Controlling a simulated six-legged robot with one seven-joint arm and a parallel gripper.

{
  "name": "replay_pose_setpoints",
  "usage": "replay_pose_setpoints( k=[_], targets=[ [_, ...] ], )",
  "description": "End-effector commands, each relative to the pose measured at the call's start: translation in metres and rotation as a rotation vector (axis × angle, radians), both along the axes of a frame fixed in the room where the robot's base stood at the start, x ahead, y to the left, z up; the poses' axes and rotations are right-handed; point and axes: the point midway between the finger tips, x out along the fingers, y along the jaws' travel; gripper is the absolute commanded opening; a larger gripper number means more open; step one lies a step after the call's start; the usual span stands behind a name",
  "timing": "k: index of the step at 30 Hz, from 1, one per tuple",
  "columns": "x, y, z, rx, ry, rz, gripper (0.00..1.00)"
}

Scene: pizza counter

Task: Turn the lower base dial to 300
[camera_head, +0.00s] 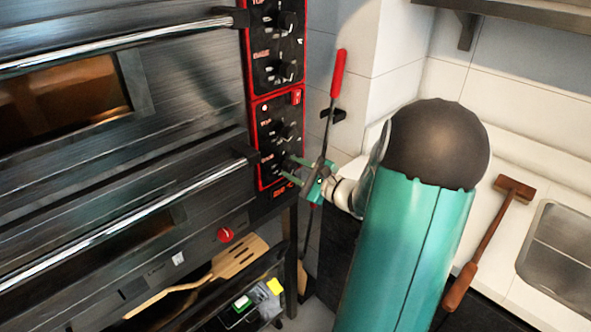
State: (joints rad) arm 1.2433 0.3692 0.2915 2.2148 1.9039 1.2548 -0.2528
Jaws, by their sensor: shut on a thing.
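The lower oven's control panel (262,135) is black with a red border. Its upper knob, the lower top dial (287,130), is free of the gripper. Below it is the lower base dial (280,161), a dark knob partly hidden by my gripper. My green gripper (287,170) reaches in from the right with its fingers at this dial, shut on it. The dial's pointer and scale numbers are too small and covered to read.
The upper panel (258,75) has two more dials above. A red-handled tool (338,75) hangs on the wall close beside my gripper. Oven handles (150,205) jut out on the left. A wooden peel (235,257) lies below. The right counter holds a wooden tool (487,240) and sink (560,255).

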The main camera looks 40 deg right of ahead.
Motion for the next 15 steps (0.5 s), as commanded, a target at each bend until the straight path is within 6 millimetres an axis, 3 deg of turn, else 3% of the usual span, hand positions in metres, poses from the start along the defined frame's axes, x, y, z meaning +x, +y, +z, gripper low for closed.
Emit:
replay_pose_setpoints(
  k=[15],
  targets=[
    [-0.0003, 0.0018, -0.0021, 0.167, 0.007, 0.003, 0.11]
  ],
)
